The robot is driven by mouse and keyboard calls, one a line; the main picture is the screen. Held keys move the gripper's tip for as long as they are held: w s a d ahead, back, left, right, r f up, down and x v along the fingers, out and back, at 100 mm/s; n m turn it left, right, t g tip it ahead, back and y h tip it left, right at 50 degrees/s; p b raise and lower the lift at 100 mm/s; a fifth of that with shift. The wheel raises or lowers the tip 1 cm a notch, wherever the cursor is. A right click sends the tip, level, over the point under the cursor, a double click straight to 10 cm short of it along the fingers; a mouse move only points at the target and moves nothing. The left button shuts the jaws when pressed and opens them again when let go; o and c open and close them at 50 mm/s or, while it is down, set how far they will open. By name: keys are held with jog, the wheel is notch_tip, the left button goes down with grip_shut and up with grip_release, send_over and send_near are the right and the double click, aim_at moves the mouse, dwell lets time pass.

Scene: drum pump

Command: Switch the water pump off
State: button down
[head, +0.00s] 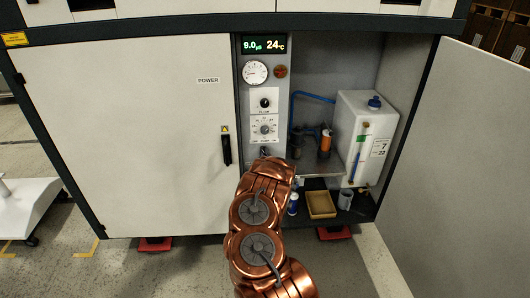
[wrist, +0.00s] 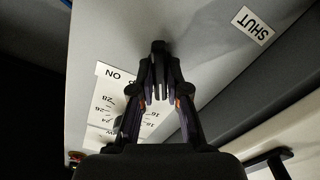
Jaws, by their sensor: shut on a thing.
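The control panel (head: 283,110) is a narrow grey column between the cabinet's left door and the open bay. My gripper (wrist: 160,95) is at the panel's lower part, below the dial plate (head: 264,129). In the wrist view its fingers are closed together around a small dark switch (wrist: 158,47) that stands out from the panel. A white plate (wrist: 112,103) with numbers and the word ON shows upside down beside the fingers. The switch's setting cannot be read, as the fingers cover much of it. The pump (head: 298,142) seems to be the dark unit in the bay.
A display (head: 264,45) reads 9.0 and 24, above a gauge (head: 255,73) and an amber lamp (head: 281,71). A white tank (head: 364,135), an orange cylinder (head: 326,140) and a tan tray (head: 320,205) are in the bay. The right door (head: 450,170) stands open. A SHUT label (wrist: 253,25) is near the fingers.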

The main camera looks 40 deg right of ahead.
dwell(0.4)
jog(key=c, duration=1.2)
grip_release()
jog(key=shift+o, duration=0.2)
jog(key=shift+a, duration=0.1)
jog(key=v, duration=1.1)
jog(key=shift+s+a, duration=0.25)
jog(key=shift+s, duration=0.1)
jog(key=shift+r, duration=0.1)
